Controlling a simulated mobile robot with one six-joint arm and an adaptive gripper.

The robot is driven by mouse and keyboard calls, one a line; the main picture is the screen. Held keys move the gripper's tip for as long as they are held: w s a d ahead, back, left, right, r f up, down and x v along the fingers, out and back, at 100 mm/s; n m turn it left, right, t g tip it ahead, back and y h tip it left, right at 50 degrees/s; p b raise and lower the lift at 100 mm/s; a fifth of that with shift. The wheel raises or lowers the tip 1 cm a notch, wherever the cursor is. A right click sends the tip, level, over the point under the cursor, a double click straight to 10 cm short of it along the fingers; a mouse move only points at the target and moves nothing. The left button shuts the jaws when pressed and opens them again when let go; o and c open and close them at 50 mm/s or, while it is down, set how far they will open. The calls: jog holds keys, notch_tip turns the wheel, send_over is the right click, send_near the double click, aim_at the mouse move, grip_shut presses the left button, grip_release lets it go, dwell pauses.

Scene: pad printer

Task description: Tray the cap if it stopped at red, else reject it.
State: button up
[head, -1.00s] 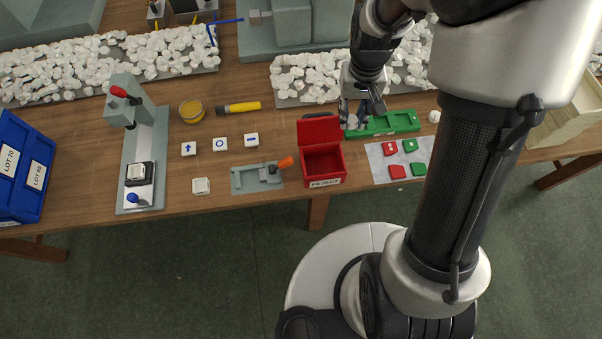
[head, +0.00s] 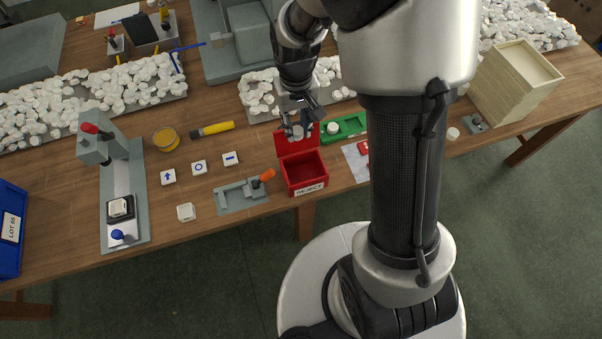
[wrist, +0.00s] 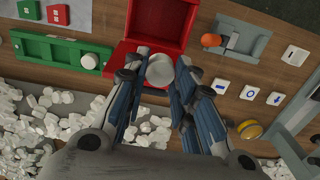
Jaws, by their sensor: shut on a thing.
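My gripper (head: 298,132) is shut on a round white cap, seen between the fingers in the wrist view (wrist: 160,70). It holds the cap above the back edge of the open red reject box (head: 303,172), by its raised lid. The box also shows in the wrist view (wrist: 160,22). The green tray (head: 352,124) lies to the right of the box and has a second white round cap (head: 333,128) on it, also seen in the wrist view (wrist: 90,61). My arm partly hides the tray and the sheet of red and green pieces (head: 351,160) in the head view.
A fixture with an orange handle (head: 242,194) stands left of the box. White tiles with blue signs (head: 199,168), a yellow tin (head: 166,140) and the press (head: 122,190) are further left. White piles (head: 110,90) lie behind. A wooden box (head: 500,85) stands at right.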

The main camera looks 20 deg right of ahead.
jog(key=s+d+f+b, duration=0.2)
jog(key=s+f+b, duration=0.1)
jog(key=f, duration=0.3)
jog(key=shift+s+d+f, duration=0.15)
jog(key=shift+d+f, duration=0.15)
jog(key=shift+f, duration=0.05)
dwell(0.4)
jog(key=o, duration=0.9)
jog(key=shift+o, duration=0.2)
jog(key=shift+r, duration=0.15)
notch_tip(320, 180, up, 12)
